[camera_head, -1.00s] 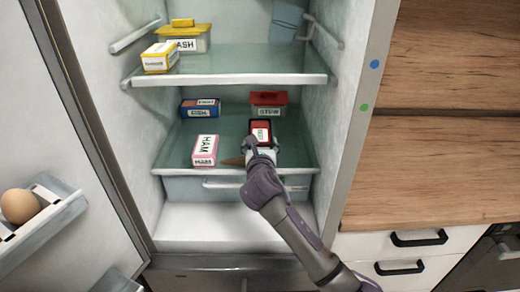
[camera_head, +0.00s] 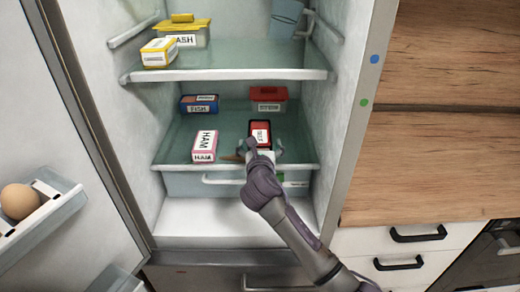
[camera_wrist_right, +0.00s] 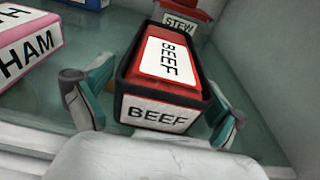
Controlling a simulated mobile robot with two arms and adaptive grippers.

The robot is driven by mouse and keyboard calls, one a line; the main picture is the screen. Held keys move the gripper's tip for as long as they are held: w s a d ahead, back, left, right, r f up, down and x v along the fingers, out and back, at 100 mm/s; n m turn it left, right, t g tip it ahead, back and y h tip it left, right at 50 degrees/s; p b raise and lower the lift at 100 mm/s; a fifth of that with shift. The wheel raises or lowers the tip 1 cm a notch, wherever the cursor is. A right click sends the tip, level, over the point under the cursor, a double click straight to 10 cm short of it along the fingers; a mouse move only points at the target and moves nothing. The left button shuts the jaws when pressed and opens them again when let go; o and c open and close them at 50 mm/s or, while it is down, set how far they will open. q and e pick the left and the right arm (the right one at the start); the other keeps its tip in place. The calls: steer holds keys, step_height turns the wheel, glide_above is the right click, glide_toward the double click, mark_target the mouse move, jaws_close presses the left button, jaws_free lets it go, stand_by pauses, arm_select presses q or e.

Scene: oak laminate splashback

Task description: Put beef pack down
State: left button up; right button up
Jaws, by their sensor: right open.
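The beef pack (camera_head: 260,129) is a black tray with a red top and a white label, resting on the lower glass shelf (camera_head: 225,125) of the fridge. In the wrist view the beef pack (camera_wrist_right: 165,70) sits between the two teal-grey fingers, with a gap showing beside it. My right gripper (camera_head: 262,150) is open around the near end of the pack, and it also shows in the wrist view (camera_wrist_right: 155,105). My left gripper is not in view.
A pink ham pack (camera_head: 204,146) stands left of the beef. A blue fish pack (camera_head: 199,104) and a red-lidded stew box (camera_head: 268,98) are behind. The upper shelf (camera_head: 230,75) holds yellow packs. An egg (camera_head: 19,201) sits in the door rack at left.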

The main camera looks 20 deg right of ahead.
steer(key=v, duration=1.2)
